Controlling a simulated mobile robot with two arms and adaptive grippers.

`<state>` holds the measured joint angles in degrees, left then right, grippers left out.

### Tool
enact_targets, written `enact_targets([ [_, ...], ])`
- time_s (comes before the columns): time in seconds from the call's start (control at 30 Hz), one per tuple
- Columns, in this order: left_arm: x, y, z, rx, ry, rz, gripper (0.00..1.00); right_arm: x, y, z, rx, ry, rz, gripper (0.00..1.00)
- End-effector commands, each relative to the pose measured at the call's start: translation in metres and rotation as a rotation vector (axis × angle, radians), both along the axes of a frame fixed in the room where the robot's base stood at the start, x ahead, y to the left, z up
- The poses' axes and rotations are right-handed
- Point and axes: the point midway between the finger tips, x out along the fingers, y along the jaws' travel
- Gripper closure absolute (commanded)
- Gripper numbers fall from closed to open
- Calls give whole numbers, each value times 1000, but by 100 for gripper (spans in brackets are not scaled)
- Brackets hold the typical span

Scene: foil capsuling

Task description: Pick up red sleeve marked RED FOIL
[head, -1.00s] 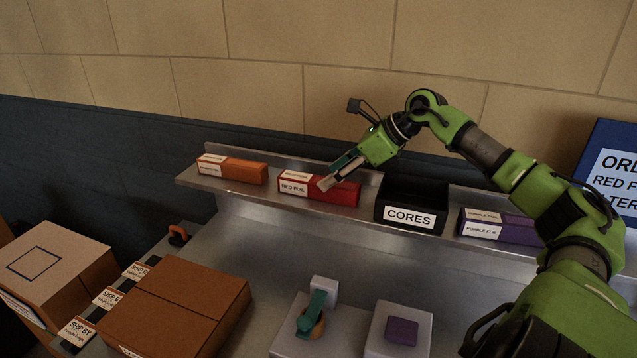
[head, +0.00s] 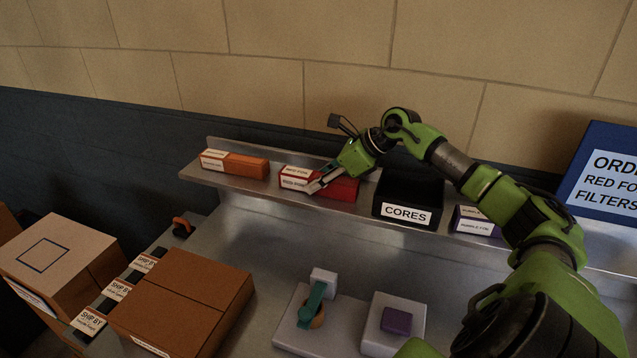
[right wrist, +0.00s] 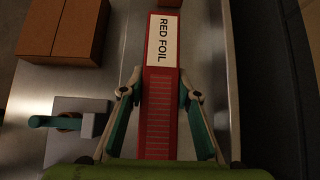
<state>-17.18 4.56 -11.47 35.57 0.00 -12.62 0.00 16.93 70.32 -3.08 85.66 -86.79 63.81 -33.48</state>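The red sleeve (head: 345,188) with a white RED FOIL label lies on the raised shelf, between the orange box and the black CORES bin. In the right wrist view the sleeve (right wrist: 160,110) runs lengthwise up the picture, label at the far end. My right gripper (head: 313,188) is over the sleeve's labelled end in the head view. In the right wrist view the right gripper (right wrist: 160,78) is open, one finger along each long side of the sleeve. Whether the fingers touch it is unclear. My left gripper is not in view.
An orange box (head: 247,167) lies left on the shelf (head: 285,208). The black CORES bin (head: 408,190) and a purple box (head: 475,222) stand right. Below are a brown carton (head: 185,295), a teal-armed fixture (head: 314,305) and a purple block (head: 396,321). The wall is behind.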

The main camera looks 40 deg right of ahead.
Motion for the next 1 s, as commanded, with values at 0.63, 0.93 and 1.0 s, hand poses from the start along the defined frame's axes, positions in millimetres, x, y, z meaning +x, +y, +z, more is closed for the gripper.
enact_targets([
  [0.63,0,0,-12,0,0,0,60,0,-1,13,-2,-4,-1,92],
  [0.93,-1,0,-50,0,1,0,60,-27,20,64,-13,-2,3,92],
  [1.0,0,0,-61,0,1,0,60,-39,30,83,-13,-4,1,92],
])
